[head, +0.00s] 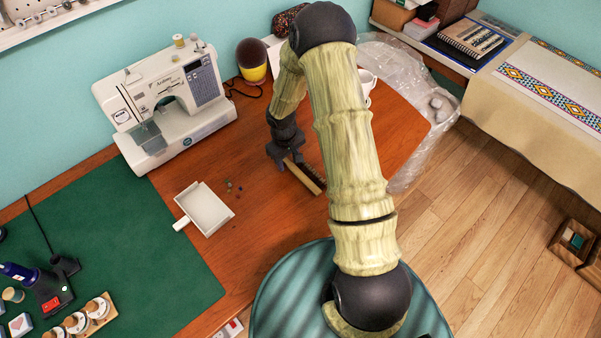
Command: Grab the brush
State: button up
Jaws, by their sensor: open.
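The brush (307,178) lies on the wooden table near the middle of the head view. It is long and narrow, with a light wooden body and a dark strip along it. My gripper (286,163) is dark and open, pointing down at the brush's far left end. The fingers overlap that end in the picture; I cannot tell whether they touch it. My arm hides part of the table to the right of the brush.
A white dustpan (205,208) lies to the left, with several small dark bits (233,187) beside it. A sewing machine (165,105) stands behind on the left. A green mat (130,250) covers the left.

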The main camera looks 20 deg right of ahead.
aim_at(288, 163)
grip_shut()
jog(key=shift+r, duration=0.15)
notch_tip(288, 163, up, 10)
dwell(0.5)
dwell(0.4)
